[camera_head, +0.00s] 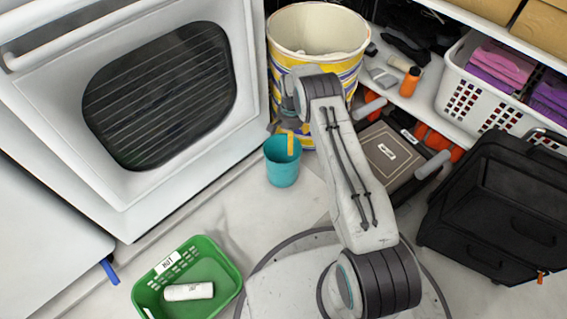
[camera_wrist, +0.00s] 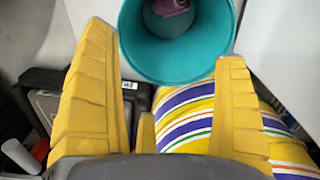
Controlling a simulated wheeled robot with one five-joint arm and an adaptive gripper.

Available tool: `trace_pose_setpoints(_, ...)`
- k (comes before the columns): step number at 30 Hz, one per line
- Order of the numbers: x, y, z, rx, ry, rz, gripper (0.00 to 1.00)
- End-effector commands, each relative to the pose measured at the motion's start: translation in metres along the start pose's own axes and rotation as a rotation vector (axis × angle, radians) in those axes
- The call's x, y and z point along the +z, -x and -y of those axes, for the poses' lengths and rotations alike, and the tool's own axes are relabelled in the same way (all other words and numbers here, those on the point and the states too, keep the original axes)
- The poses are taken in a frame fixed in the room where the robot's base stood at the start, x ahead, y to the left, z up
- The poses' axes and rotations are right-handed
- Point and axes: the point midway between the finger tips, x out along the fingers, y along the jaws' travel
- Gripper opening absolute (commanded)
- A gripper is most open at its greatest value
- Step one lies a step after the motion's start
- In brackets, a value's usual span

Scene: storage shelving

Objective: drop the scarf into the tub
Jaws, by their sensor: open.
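A teal tub (camera_head: 283,173) stands on the floor in front of the oven. It also fills the top middle of the wrist view (camera_wrist: 150,48). A small mauve bundle, seemingly the scarf (camera_wrist: 174,6), lies inside the tub, partly cut off by the top edge of the wrist view; it cannot be made out in the head view. My gripper (camera_wrist: 164,45) is open, with its two yellow fingers spread wide and nothing between them. In the head view a yellow finger of my gripper (camera_head: 290,144) shows over the tub's mouth.
A striped bucket (camera_head: 314,32) stands behind my arm. A green basket (camera_head: 216,261) holding a white roll (camera_head: 189,291) is at front left. A black suitcase (camera_head: 497,205) and a white crate (camera_head: 462,98) are at right. The oven (camera_head: 150,110) bounds the left.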

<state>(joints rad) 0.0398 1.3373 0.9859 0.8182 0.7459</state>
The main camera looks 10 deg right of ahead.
Motion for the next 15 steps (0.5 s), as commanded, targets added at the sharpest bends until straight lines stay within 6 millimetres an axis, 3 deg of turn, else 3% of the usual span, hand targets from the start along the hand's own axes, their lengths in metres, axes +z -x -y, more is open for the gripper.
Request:
trace_pose_setpoints(8,0.000,0.008,0.000,0.000,0.000,0.000,0.91)
trace_pose_setpoints(15,-0.001,0.044,0.001,-0.002,0.000,-0.002,0.91)
